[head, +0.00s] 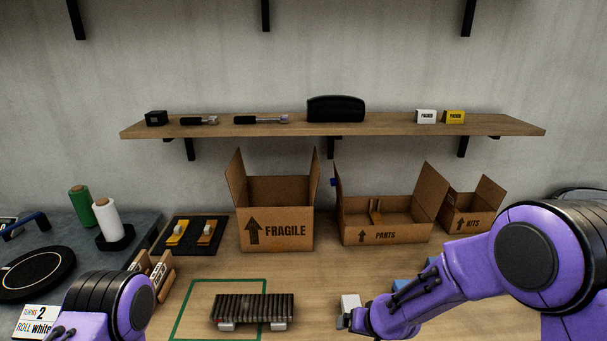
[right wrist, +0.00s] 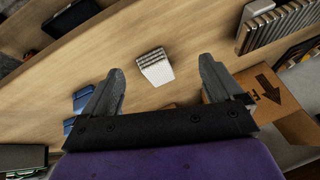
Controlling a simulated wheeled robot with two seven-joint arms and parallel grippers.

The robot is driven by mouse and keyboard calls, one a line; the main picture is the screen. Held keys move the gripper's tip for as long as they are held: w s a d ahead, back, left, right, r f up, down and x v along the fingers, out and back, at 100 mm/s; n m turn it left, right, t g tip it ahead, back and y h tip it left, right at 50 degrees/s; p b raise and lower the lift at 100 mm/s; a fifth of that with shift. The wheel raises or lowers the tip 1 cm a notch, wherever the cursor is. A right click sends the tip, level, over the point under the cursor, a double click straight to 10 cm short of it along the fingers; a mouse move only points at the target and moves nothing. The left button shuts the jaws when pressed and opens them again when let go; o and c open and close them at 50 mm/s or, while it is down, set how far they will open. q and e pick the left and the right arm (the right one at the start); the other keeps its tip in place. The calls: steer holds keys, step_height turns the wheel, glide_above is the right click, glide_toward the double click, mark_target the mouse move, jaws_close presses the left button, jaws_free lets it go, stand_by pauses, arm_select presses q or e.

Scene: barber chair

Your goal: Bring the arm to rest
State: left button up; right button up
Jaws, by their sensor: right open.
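My right arm comes in from the right in the head view, bent low over the wooden bench, with its gripper (head: 345,318) partly hidden by the wrist. In the right wrist view that gripper (right wrist: 161,72) is open, its two grey fingers wide apart.
A dark ribbed block (head: 253,308) lies partly over a green outline. Open cardboard boxes marked FRAGILE (head: 282,232), PARTS (head: 390,236) and KITS (head: 470,224) stand behind. Blue pieces (right wrist: 86,98) lie near the gripper. A wall shelf (head: 330,127) carries small items.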

steer(key=s+d+f+m+h, duration=0.1)
steer(key=s+d+f, duration=0.4)
steer(key=s, duration=0.5)
steer(key=s+d+f+m+g+h, duration=0.1)
steer(key=s+d+f, duration=0.4)
steer(key=s, duration=0.6)
steer(key=s+d+f+m+g+h+b, duration=0.1)
steer(key=s+d+f, duration=0.4)
steer(key=s, duration=0.6)
steer(key=shift+d+m+h, duration=0.6)
steer(key=shift+m+h, duration=0.3)
steer(key=shift+h, duration=0.3)
steer(key=shift+w+f, duration=0.1)
